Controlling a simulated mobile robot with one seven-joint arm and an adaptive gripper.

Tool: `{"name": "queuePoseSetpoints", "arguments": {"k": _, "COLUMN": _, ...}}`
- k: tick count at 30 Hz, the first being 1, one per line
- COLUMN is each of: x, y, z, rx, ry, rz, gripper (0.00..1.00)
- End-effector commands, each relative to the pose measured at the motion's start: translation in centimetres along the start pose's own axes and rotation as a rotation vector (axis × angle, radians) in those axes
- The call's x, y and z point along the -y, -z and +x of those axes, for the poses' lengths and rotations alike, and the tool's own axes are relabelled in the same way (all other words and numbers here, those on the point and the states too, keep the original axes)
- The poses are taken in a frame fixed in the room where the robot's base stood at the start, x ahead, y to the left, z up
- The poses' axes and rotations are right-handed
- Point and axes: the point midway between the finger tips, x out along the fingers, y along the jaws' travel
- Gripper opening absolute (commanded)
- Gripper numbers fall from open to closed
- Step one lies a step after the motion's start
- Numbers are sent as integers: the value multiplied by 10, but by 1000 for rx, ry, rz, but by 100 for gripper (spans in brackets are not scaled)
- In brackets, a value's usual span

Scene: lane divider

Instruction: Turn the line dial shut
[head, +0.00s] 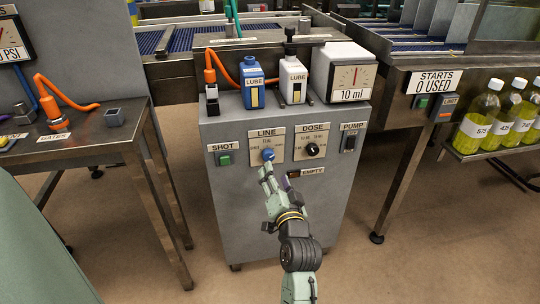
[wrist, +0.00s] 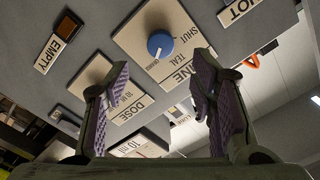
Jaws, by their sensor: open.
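The line dial (head: 268,155) is a small blue knob on its LINE plate on the front of the grey cabinet. It also shows in the wrist view (wrist: 160,43), with SHUT, TEAL and a third small word printed around it. A pale mark shows at the dial's lower edge in the wrist view, on the side toward the third word; I cannot tell its exact setting. My gripper (head: 267,172) is open and empty just below the dial. In the wrist view the fingers (wrist: 161,75) stand apart, with the dial beyond their tips.
Around the dial are the green SHOT button (head: 224,160), the black DOSE knob (head: 312,150), the PUMP switch (head: 349,142) and the EMPTY light (head: 294,174). Blue (head: 252,84) and white (head: 293,84) LUBE bottles and a 10 ml gauge (head: 352,77) stand on top.

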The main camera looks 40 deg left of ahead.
Motion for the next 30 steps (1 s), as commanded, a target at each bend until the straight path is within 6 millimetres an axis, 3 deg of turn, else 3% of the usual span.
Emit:
{"name": "queuePoseSetpoints", "arguments": {"k": 6, "x": 3, "y": 2, "z": 44, "rx": 2, "ry": 2, "rz": -5, "gripper": 51}}
{"name": "queuePoseSetpoints", "arguments": {"k": 13, "x": 2, "y": 1, "z": 77, "rx": 1, "ry": 1, "rz": -5, "gripper": 51}}
{"name": "queuePoseSetpoints", "arguments": {"k": 25, "x": 1, "y": 0, "z": 86, "rx": 0, "ry": 1, "rz": -4, "gripper": 51}}
{"name": "queuePoseSetpoints", "arguments": {"k": 30, "x": 1, "y": 0, "z": 86, "rx": 1, "ry": 1, "rz": -4, "gripper": 41}}
